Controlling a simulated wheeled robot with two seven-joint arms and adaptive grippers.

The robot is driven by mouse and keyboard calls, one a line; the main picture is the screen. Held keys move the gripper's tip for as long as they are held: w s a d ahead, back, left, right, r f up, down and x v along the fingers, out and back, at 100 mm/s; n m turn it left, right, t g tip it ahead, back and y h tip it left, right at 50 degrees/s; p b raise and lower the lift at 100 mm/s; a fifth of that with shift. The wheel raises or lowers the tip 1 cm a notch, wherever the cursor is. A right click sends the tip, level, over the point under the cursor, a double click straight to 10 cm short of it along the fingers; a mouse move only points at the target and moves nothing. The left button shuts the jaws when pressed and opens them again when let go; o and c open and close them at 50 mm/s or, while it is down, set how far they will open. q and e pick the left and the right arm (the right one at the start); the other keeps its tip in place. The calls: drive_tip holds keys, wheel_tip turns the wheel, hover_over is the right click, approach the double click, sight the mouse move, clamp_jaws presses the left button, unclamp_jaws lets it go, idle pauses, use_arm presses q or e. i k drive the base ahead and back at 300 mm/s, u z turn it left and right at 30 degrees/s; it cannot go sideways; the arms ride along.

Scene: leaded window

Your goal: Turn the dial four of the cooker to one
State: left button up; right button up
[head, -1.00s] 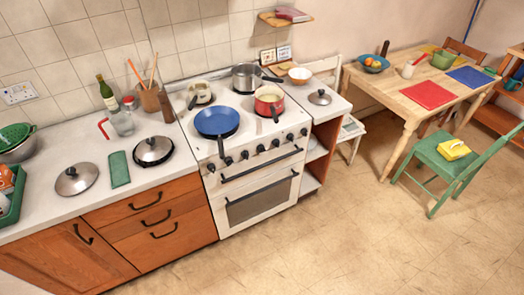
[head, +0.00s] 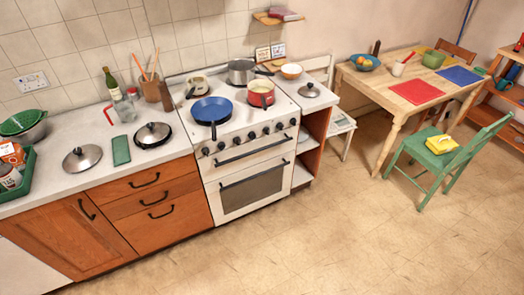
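The white cooker (head: 215,177) stands between the wooden drawers and a small shelf unit. A row of several black dials (head: 251,135) runs along its front edge, above the oven handles. The dials are too small to read their settings. A blue frying pan (head: 211,109) sits on the front left of the hob, its handle pointing forward over the left part of the dial row. A red pot (head: 260,94), a grey saucepan (head: 241,71) and a light-coloured pot (head: 198,87) are also on the hob. Neither of my grippers is in view.
The floor (head: 330,235) in front of the cooker is clear. The counter (head: 85,131) at left holds lids, a bottle and a green crate (head: 20,179). A wooden table (head: 398,82) and a green chair (head: 440,160) stand to the right.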

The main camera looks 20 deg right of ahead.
sight(251, 135)
drive_tip(key=u, duration=0.05)
drive_tip(key=i, duration=1.15)
drive_tip(key=z, duration=0.65)
